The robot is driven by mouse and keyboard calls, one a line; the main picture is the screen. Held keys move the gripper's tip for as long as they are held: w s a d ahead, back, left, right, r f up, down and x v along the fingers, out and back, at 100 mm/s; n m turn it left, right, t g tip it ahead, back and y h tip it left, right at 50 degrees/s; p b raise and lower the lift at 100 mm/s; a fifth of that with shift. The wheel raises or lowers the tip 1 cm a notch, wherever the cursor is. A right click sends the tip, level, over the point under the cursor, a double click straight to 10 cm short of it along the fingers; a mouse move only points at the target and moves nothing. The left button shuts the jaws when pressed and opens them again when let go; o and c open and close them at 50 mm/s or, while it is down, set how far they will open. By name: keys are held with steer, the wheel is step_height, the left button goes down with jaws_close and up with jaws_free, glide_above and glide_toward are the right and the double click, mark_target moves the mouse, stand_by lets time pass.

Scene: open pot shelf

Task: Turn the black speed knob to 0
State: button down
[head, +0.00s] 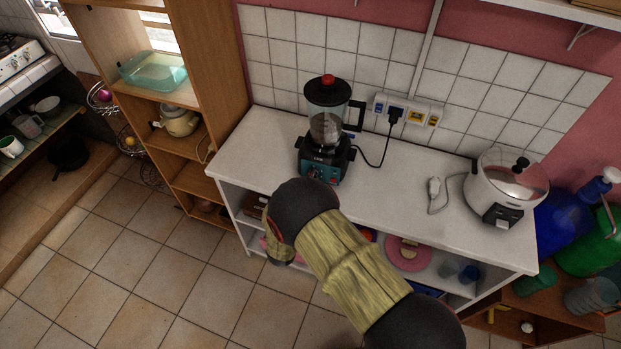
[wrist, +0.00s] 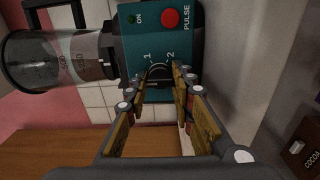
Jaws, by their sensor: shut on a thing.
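The blender (head: 327,128) stands on the white counter, with a clear jug, a black lid with a red top and a dark base. In the wrist view its teal front panel (wrist: 133,40) appears turned sideways. The black speed knob (wrist: 158,70) is on that panel, near the printed marks 1 and 2. My gripper (wrist: 164,78) is shut on the knob, with a finger on either side. The fingers partly cover the knob, and I cannot see a 0 mark or tell the knob's setting. In the head view my arm hides the gripper.
A red PULSE button (wrist: 170,18) sits beside the knob on the panel. The blender's cord runs to a wall socket strip (head: 408,109). A wooden shelf (head: 205,70) stands left.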

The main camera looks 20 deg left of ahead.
stand_by(0.4)
steer(key=c, duration=1.5)
jaws_free()
steer(key=shift+s, duration=0.1)
steer(key=s, duration=1.1)
steer(key=shift+s+a, duration=0.25)
steer(key=shift+s, duration=0.15)
